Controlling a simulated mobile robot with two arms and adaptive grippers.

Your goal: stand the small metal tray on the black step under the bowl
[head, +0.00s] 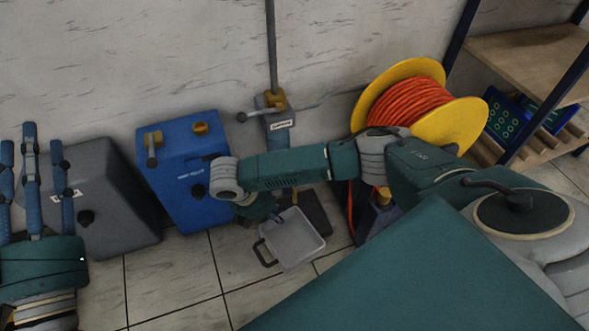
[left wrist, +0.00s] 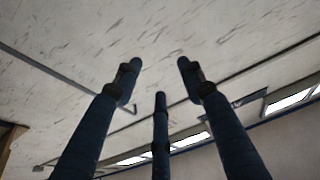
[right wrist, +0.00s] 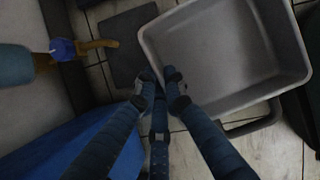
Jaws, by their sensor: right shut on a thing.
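The small metal tray (head: 294,242) is a grey, square, open tray with a dark handle. In the head view it is tilted toward me above the tiled floor, in front of the black step (head: 316,208). My right gripper (head: 274,216) is shut on the tray's rim at its left corner. In the right wrist view the right fingertips (right wrist: 160,82) meet at the rim of the tray (right wrist: 225,50), and the step (right wrist: 127,48) lies beside it, apart in the picture. My left gripper (head: 32,142) points up, open and empty; its spread fingers show in the left wrist view (left wrist: 159,68). I cannot make out the bowl.
A blue box (head: 188,190) and a grey box (head: 105,200) stand along the wall at left. A yellow reel with orange hose (head: 410,105) and a wooden shelf (head: 525,55) are at right. A wall pipe (head: 272,50) with a valve stands behind my right arm. The front floor is clear.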

